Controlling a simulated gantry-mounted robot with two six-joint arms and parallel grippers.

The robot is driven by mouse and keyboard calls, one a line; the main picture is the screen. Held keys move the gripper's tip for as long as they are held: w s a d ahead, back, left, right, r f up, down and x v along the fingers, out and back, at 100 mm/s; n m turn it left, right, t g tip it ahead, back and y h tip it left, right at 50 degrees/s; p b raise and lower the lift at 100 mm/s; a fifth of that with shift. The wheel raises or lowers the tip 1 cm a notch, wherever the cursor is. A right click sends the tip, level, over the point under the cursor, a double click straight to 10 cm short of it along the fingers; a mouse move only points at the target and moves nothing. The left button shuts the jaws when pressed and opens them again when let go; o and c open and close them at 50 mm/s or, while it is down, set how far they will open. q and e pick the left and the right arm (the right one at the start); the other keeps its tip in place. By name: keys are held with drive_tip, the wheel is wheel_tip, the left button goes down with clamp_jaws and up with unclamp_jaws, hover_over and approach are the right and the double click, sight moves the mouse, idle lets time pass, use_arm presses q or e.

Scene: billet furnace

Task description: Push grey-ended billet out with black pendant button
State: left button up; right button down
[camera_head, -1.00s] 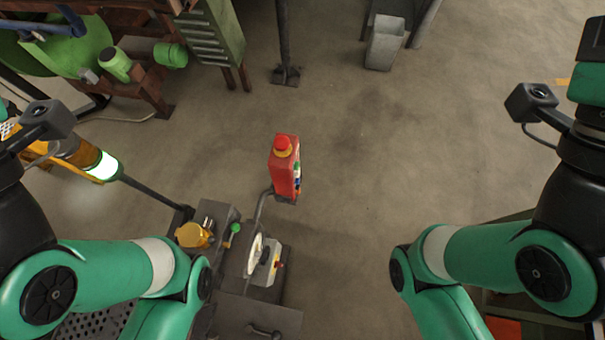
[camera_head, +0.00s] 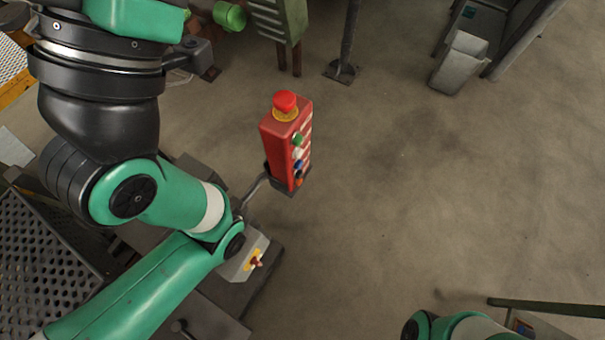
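The red pendant (camera_head: 274,145) stands left of the middle in the head view, with a red mushroom button (camera_head: 285,101) on a yellow ring on top. Its right-hand face carries a column of small buttons: a green one (camera_head: 298,139), then white, blue, a small dark one that looks black (camera_head: 299,174), and orange at the bottom. My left arm fills the left side, and its elbow is left of and below the pendant. Neither gripper shows. Only a piece of my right arm shows at the bottom edge. No grey-ended billet is visible.
A grey box with a yellow plate and red switch (camera_head: 254,262) stands below the pendant. A perforated metal plate (camera_head: 45,255) is at lower left. A dark post (camera_head: 347,40) and a grey bin (camera_head: 460,62) stand at the back. The floor right of the pendant is clear.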

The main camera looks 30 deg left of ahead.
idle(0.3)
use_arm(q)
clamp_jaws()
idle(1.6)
